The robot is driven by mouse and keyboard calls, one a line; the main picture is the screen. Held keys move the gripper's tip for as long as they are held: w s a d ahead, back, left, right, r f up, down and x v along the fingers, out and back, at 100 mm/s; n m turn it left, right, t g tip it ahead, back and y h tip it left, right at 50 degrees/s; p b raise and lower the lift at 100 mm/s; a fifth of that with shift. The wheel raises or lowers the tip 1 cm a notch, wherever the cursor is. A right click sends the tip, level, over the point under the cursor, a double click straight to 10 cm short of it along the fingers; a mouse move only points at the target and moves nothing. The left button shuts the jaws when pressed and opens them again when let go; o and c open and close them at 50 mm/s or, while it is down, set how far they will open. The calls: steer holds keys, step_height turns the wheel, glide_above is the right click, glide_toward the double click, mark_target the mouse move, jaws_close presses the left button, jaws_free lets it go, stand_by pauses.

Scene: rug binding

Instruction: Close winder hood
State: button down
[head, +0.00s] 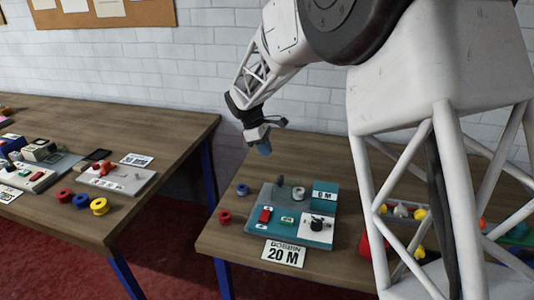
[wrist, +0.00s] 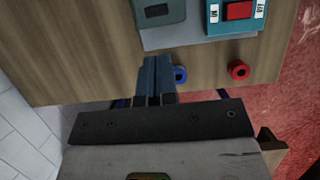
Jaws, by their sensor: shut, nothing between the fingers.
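The winder is a teal machine (head: 257,216) on the right table, with a red switch (head: 265,215), a green button (head: 287,220), a small grey upright post (head: 298,193), a teal block marked in metres (head: 325,195) and a black knob on a white panel (head: 317,224). I cannot make out clearly which part is the hood or how it stands. My gripper (head: 265,147) is shut and empty, above and behind the machine, apart from it. In the wrist view my gripper (wrist: 154,62) points at the table edge beside the machine's grey-teal corner (wrist: 185,38) and the red switch (wrist: 239,11).
A blue spool (head: 242,190) and a red spool (head: 225,218) lie left of the machine. A sign reading BOBBIN 20 M (head: 284,254) stands in front. A tray of coloured items is on the right, partly behind my arm. A gap separates the left table (head: 150,130).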

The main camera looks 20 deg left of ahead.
mark_target(293, 187)
steer(key=a, duration=0.5)
steer(key=shift+w+f, duration=0.1)
steer(key=shift+w, duration=0.15)
steer(key=x, duration=0.9)
steer(key=shift+d+f, duration=0.1)
steer(key=shift+f, duration=0.25)
steer(key=shift+d+f, duration=0.1)
steer(key=shift+d, duration=1.95)
steer(key=shift+d, duration=0.1)
steer(key=shift+d+f, duration=0.1)
steer(key=shift+d, duration=2.5)
